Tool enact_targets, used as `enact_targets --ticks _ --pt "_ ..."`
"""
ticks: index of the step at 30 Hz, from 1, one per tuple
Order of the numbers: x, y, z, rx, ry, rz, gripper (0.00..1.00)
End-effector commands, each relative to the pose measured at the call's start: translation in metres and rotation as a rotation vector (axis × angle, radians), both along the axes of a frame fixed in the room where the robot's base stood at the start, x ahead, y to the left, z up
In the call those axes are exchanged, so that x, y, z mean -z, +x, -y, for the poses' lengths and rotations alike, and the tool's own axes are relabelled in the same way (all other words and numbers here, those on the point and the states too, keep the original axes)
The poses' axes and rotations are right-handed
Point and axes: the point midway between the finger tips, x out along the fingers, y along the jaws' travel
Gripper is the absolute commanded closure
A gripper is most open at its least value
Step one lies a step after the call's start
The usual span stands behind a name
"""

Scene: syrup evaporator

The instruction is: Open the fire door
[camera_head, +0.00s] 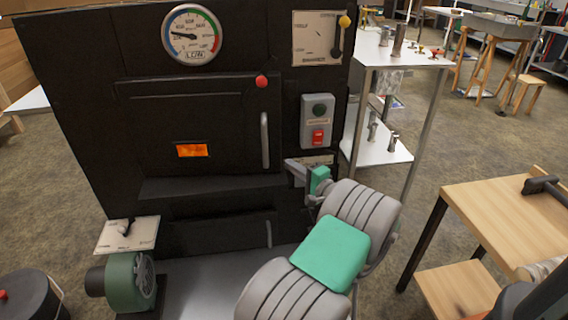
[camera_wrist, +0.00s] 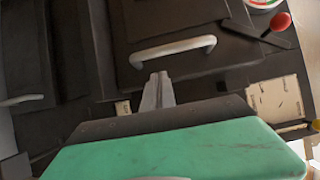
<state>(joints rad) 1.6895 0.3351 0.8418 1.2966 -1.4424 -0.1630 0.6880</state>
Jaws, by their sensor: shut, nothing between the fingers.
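The fire door (camera_head: 190,130) is a dark panel with a small glowing orange window, on the front of the black evaporator in the head view. It looks closed. Its pale vertical handle (camera_head: 265,140) is near the door's right edge. A red-knobbed latch (camera_head: 262,81) is at the door's upper right. In the wrist view the handle (camera_wrist: 172,50) lies just beyond my fingers, and the red knob (camera_wrist: 281,21) shows at the upper right. My gripper (camera_head: 292,166) is shut and empty, right of and below the handle, apart from it. The fingers (camera_wrist: 157,90) also show in the wrist view.
A green blower (camera_head: 128,282) stands lower left. A wooden table (camera_head: 510,215) is at the right.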

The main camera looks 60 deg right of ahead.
Motion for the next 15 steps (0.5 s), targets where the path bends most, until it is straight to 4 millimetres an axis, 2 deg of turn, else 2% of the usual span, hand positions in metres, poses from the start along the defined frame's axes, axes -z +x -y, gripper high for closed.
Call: enact_targets --ticks 9,15 --pt "0.003 0.062 0.018 -0.006 -0.004 -0.004 1.00" --pt "0.002 0.082 0.025 -0.005 -0.001 -0.006 1.00"
